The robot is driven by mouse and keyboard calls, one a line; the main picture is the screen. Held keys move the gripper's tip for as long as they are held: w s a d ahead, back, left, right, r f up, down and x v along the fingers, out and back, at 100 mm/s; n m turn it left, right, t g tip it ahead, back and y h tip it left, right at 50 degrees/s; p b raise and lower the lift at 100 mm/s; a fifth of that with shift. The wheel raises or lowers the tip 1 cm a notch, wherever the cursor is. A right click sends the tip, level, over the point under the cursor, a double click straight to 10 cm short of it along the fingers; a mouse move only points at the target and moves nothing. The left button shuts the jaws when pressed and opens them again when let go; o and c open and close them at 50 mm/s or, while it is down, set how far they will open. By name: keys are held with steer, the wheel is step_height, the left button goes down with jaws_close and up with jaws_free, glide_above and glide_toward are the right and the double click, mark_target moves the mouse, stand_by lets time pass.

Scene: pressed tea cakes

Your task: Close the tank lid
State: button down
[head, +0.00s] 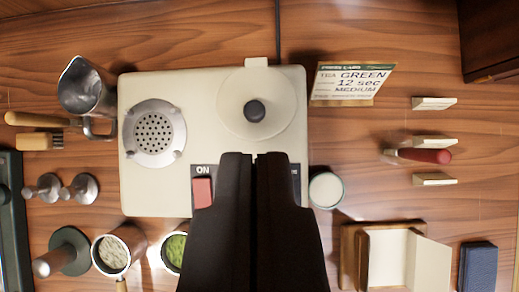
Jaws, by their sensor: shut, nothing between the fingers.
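The tank lid (285,108) is a round cream disc on the back right of the cream machine (195,90). A dark round knob (254,111) stands on it, and a small pale tab shows at its far edge. Seen from above, I cannot tell whether the lid sits flush or is slightly raised. My gripper (254,157) is shut and empty, its black fingers side by side. In the picture its tips are just below the lid's near edge and apart from the knob. The fingers hide part of the machine's front, including much of a dark panel.
A red ON switch (202,192) is left of my fingers, and a round perforated plate (154,133) is at the machine's left. A metal pitcher (85,88) stands left, a tea sign (350,82) right. A small white cup (326,190) is beside the machine. Cups of powder sit in front.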

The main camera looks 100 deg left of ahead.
steer(key=p, duration=0.2)
glide_above(257, 119)
steer(key=f, duration=0.8)
steer(key=shift+w+d, duration=0.25)
steer(key=shift+w, duration=0.05)
steer(key=shift+s+a+f+p, duration=0.1)
steer(key=shift+s+f+p, duration=0.15)
steer(key=shift+f, duration=0.35)
steer(key=shift+s+a+f+p, duration=0.1)
steer(key=shift+f+p, duration=0.1)
steer(key=shift+f, duration=0.4)
steer(key=shift+s+f, duration=0.1)
steer(key=shift+f, duration=0.55)
steer(key=shift+f, duration=0.15)
steer(key=shift+s+a+f+b, duration=0.1)
steer(key=shift+s+f+b, duration=0.3)
steer(key=shift+b, duration=0.6)
steer(key=t+b, duration=0.1)
steer(key=b, duration=0.4)
steer(key=shift+s+f+t+h, duration=0.2)
steer(key=shift+f+t+h, duration=0.1)
steer(key=shift+f+t, duration=0.1)
steer(key=t+b, duration=0.1)
steer(key=b, duration=0.3)
steer(key=shift+s+a+f+t+b, duration=0.15)
steer(key=shift+s+f+t+b, duration=0.2)
steer(key=shift+s+f+t, duration=0.05)
steer(key=shift+r, duration=0.15)
